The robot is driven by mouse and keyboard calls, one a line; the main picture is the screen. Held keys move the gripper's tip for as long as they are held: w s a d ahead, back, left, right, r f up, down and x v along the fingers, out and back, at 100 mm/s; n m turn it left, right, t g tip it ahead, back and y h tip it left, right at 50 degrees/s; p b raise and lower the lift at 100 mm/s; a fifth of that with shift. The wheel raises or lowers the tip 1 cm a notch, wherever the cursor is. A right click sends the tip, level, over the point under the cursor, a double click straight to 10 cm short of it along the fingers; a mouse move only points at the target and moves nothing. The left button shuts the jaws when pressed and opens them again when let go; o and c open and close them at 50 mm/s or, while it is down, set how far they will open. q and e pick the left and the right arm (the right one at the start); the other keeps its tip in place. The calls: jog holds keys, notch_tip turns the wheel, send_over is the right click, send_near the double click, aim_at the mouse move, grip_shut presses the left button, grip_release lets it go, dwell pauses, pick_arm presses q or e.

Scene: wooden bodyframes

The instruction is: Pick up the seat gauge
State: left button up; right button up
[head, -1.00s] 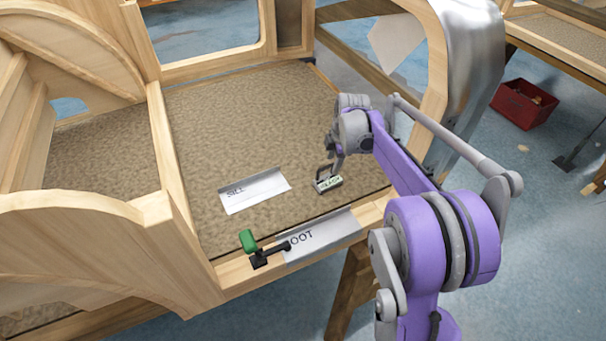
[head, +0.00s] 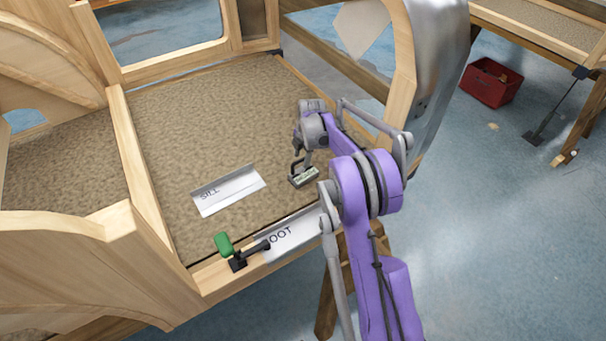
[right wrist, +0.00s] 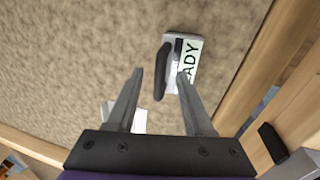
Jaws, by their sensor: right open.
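A small grey block with a dark handle and a pale label (head: 304,177), which I take for the seat gauge, rests on the brown textured floor panel of the wooden frame. My left gripper is out of view.
A metal plate marked "SILL" (head: 228,191) lies left of the gauge. A wooden post and metal panel (head: 440,60) stand right. The panel behind is clear.

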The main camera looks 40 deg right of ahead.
jog(key=shift+w+f, duration=0.25)
jog(key=shift+f, duration=0.85)
grip_shut()
dwell(0.6)
